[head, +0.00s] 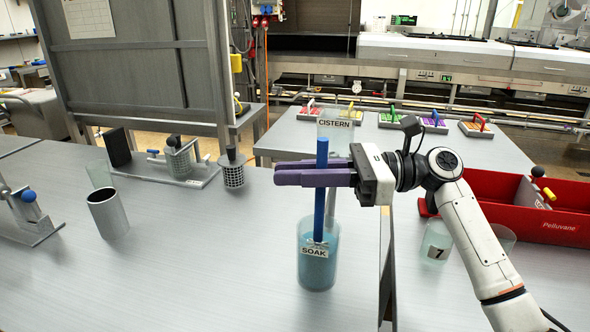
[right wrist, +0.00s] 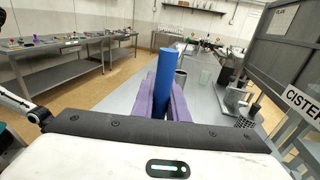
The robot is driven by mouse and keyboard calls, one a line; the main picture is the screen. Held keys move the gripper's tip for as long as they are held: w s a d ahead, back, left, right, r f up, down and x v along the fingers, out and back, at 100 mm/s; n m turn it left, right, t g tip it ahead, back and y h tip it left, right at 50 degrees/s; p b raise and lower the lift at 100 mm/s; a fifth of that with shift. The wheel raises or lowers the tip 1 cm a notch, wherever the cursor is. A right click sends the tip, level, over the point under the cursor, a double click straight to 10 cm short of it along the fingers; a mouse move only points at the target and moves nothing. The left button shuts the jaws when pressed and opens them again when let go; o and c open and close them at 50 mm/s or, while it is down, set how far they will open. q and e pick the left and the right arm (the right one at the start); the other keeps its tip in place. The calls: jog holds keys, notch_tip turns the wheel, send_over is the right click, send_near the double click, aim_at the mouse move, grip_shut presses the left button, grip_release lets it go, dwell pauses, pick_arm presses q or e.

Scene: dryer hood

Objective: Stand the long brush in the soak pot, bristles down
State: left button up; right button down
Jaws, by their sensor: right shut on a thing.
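The long brush has a blue handle (head: 319,210) and is upright. My right gripper (head: 314,174) has purple fingers and is shut on the handle near its top. The handle also rises between the fingers in the right wrist view (right wrist: 165,68). The soak pot (head: 317,272) is a clear beaker with blue liquid and a SOAK label, directly below the gripper. My left gripper is not in view.
A CISTERN sign (head: 335,123) stands on a post just behind the pot. A metal cup (head: 108,214) and a mesh cup (head: 232,172) stand to the left. A red bin (head: 560,232) and a glass marked 7 (head: 436,240) are at right.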

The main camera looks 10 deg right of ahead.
jog(key=c, duration=1.7)
grip_release()
jog(key=shift+o, duration=0.2)
jog(key=s+d+b, duration=0.1)
jog(key=d, duration=0.9)
jog(key=shift+s+r, duration=0.15)
jog(key=shift+s, duration=0.15)
jog(key=shift+d, duration=0.1)
